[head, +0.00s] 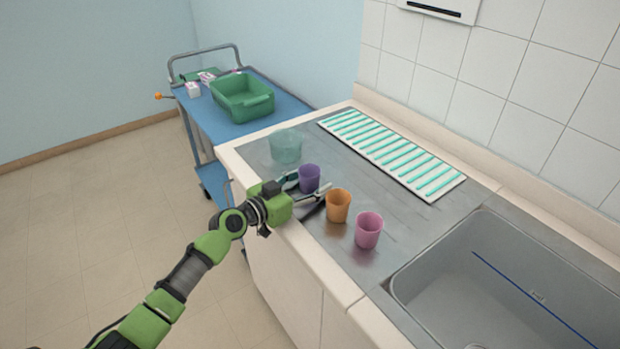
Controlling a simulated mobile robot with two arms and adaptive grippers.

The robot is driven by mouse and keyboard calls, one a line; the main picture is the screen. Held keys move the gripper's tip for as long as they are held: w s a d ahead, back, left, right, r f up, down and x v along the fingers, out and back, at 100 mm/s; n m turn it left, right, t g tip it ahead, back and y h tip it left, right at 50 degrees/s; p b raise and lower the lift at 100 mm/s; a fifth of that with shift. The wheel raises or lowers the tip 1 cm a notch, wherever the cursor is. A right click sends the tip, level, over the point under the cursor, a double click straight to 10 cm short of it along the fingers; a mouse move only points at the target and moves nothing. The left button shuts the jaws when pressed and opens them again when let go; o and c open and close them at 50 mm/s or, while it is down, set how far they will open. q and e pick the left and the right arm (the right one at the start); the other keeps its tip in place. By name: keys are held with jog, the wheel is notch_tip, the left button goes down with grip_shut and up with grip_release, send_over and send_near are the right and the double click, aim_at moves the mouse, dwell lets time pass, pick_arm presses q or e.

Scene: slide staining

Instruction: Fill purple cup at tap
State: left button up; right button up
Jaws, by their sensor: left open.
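The purple cup (309,178) stands upright on the steel counter (375,235), in the row of cups near the front edge. My left gripper (308,186) reaches in from the left at the cup's height. Its fingers are open, one on each side of the purple cup. I cannot tell whether they touch it. My right gripper is not in view. No tap shows; the sink (440,305) is at the lower right, partly cut off by the picture edge.
An orange cup (338,206) stands close to the near finger, with a pink cup (368,231) beyond it. A clear greenish beaker (286,147) is behind the purple cup. A white rack with green strips (392,153) lies along the wall. A blue trolley (215,125) holds a green tub (242,97).

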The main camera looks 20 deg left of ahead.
aim_at(310, 172)
pick_arm(q)
jog(key=shift+c, duration=0.7)
jog(key=c, duration=0.6)
jog(key=shift+c, duration=0.9)
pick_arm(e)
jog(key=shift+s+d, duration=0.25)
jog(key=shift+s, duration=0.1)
pick_arm(q)
jog(key=shift+r, duration=0.1)
jog(key=shift+r, duration=0.45)
notch_tip(310, 172, up, 2)
jog(key=shift+r, duration=0.1)
jog(key=s+d+r+p, duration=0.1)
jog(key=s+d+r, duration=0.5)
jog(key=s+r, duration=0.3)
jog(key=s, duration=0.3)
jog(key=shift+s+d+r, duration=0.15)
jog(key=shift+d+r, duration=0.2)
jog(key=shift+r, duration=0.05)
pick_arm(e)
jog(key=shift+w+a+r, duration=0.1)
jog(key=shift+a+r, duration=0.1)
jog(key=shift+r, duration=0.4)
